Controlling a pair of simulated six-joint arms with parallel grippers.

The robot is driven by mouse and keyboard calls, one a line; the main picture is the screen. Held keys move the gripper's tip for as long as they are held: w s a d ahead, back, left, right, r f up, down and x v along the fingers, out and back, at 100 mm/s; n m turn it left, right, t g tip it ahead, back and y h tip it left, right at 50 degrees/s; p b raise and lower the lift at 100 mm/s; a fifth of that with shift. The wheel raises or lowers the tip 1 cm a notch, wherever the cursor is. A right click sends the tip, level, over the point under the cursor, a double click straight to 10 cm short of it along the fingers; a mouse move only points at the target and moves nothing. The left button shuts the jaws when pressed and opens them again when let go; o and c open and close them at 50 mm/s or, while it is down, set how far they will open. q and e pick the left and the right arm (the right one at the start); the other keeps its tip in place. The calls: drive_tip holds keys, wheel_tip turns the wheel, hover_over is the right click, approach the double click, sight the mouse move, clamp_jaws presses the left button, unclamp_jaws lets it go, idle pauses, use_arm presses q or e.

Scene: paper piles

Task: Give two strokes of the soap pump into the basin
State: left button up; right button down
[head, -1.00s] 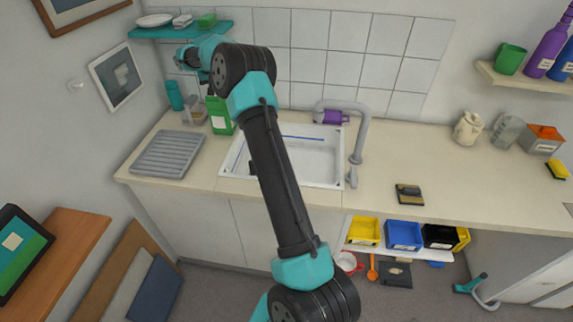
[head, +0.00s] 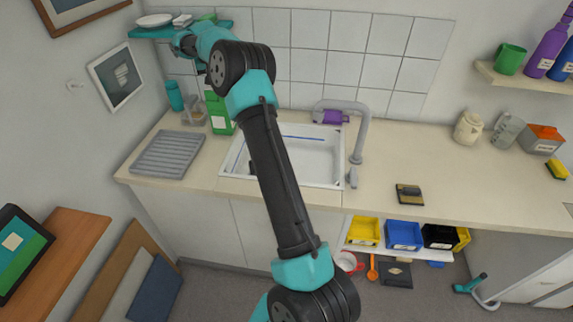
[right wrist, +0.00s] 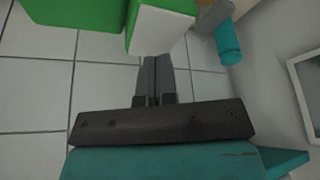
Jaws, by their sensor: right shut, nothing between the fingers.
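A green bottle (head: 222,115) with a pale label stands on the counter at the left rear of the white basin (head: 310,166). My right arm crosses the head view, and its gripper (head: 207,80) is high at the left, near the top of the green bottle. The right wrist view shows the gripper's fingers (right wrist: 152,62) shut and empty. A green body with a white face (right wrist: 160,28) is just past the fingertips there; whether they touch it I cannot tell. I cannot make out a pump head. My left gripper is not in view.
A teal bottle (head: 175,96) stands left of the green bottle, and a grey drainer (head: 168,154) lies in front. A grey tap (head: 362,135) rises at the basin's right. The teal shelf (head: 150,33) is close to my gripper. The counter right of the tap is mostly clear.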

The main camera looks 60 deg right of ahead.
drive_tip(key=shift+f, duration=0.45)
idle(0.5)
drive_tip(key=shift+f, duration=0.3)
drive_tip(key=shift+f, duration=1.5)
drive_tip(key=shift+r, duration=2.25)
